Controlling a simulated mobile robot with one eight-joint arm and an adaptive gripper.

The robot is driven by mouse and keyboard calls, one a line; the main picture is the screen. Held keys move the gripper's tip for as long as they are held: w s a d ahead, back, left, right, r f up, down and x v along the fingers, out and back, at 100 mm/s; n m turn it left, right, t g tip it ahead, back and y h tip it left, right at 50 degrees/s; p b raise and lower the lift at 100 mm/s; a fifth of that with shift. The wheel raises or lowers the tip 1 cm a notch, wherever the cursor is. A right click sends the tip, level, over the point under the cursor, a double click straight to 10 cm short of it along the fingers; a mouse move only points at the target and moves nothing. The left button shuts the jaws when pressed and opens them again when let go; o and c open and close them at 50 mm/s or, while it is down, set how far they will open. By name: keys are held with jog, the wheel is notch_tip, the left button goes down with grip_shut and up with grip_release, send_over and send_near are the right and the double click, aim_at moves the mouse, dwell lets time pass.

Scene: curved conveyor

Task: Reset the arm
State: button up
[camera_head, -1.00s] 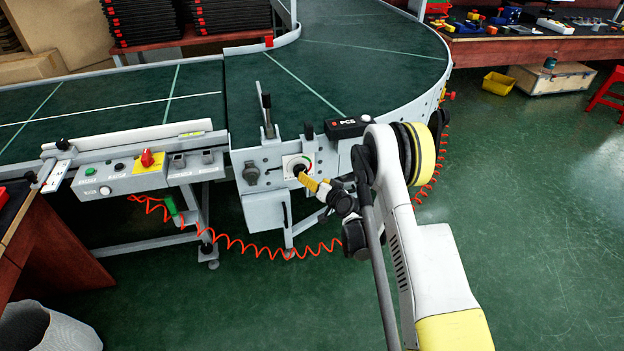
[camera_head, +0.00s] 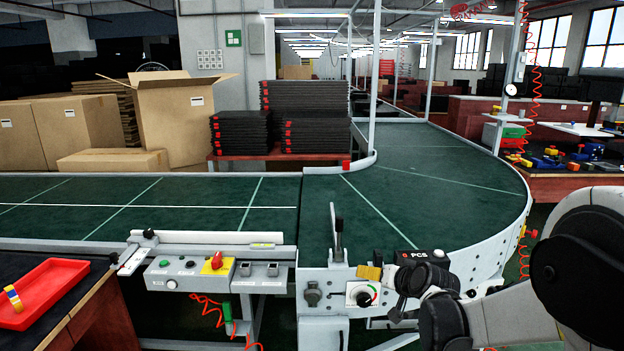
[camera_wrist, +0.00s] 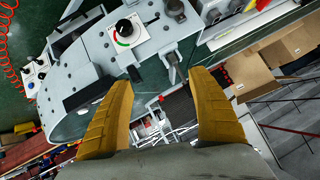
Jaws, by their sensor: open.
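My gripper (camera_head: 369,272) is at the front of the curved conveyor, its yellow fingers just above the round dial (camera_head: 362,294) in the head view. In the wrist view my gripper (camera_wrist: 160,78) is open and empty, with the two yellow fingers well apart. The dial (camera_wrist: 126,31), with its black knob and red-green scale, lies beyond the fingertips and is not between them. My white and black arm fills the lower right of the head view.
The green conveyor (camera_head: 430,190) curves behind the dial panel. An upright lever (camera_head: 338,238) and the PCS box (camera_head: 420,257) stand close to my gripper. A control box with a red switch (camera_head: 214,262) is at the left. A red tray (camera_head: 42,291) lies on the left table.

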jog(key=s+r+n+g, duration=0.1)
jog(key=s+r, duration=0.3)
jog(key=s, duration=0.3)
jog(key=s+r+g, duration=0.1)
jog(key=s+r, duration=0.2)
jog(key=s, duration=0.5)
jog(key=s+d+f+g+h, duration=0.1)
jog(key=s+h, duration=0.1)
jog(key=s, duration=1.7)
jog(key=shift+s+d+f+n+g+h, duration=0.15)
jog(key=shift+s+n+g+h, duration=0.05)
jog(key=shift+n+g+h, duration=0.2)
